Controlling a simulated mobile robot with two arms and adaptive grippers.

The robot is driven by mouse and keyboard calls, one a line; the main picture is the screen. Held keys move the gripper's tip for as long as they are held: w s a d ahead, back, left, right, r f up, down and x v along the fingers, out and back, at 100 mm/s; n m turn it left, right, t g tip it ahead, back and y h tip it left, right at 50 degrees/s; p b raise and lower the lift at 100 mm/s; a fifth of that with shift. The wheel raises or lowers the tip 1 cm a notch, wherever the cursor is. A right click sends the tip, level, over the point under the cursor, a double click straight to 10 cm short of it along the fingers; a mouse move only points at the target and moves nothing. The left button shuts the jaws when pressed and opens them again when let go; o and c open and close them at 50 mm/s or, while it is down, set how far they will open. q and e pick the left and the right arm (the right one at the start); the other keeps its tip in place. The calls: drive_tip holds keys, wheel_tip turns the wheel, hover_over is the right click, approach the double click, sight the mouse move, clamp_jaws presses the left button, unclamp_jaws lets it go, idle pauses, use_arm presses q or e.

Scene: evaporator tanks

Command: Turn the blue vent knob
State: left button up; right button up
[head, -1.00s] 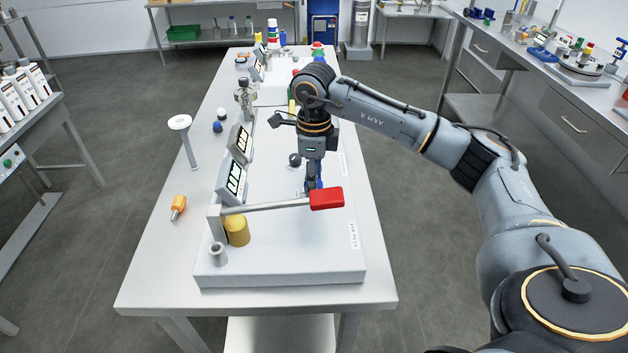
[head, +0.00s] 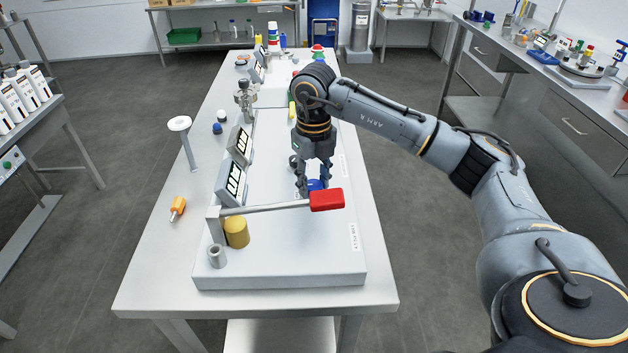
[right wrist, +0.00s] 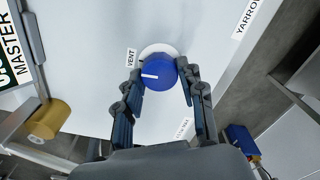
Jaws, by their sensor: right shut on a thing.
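The blue vent knob (right wrist: 158,73) sits on the pale panel beside a VENT label in the right wrist view. A white line on its face points left in that view. In the head view the knob (head: 314,185) shows just behind the red-ended lever. My right gripper (head: 313,186) comes down on it from above. In the right wrist view the fingers of the gripper (right wrist: 160,78) stand on either side of the knob and are shut on it. My left gripper is not in view.
A metal lever with a red grip (head: 327,199) crosses the panel just in front of the knob. A brass cylinder (head: 237,231) and tilted displays (head: 232,181) stand at its left. An orange-handled tool (head: 178,207) lies on the table, whose left front is clear.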

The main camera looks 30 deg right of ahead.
sight(314, 185)
drive_tip(key=shift+m, duration=0.5)
drive_tip(key=o, duration=1.2)
wheel_tip(314, 185, up, 12)
idle(0.4)
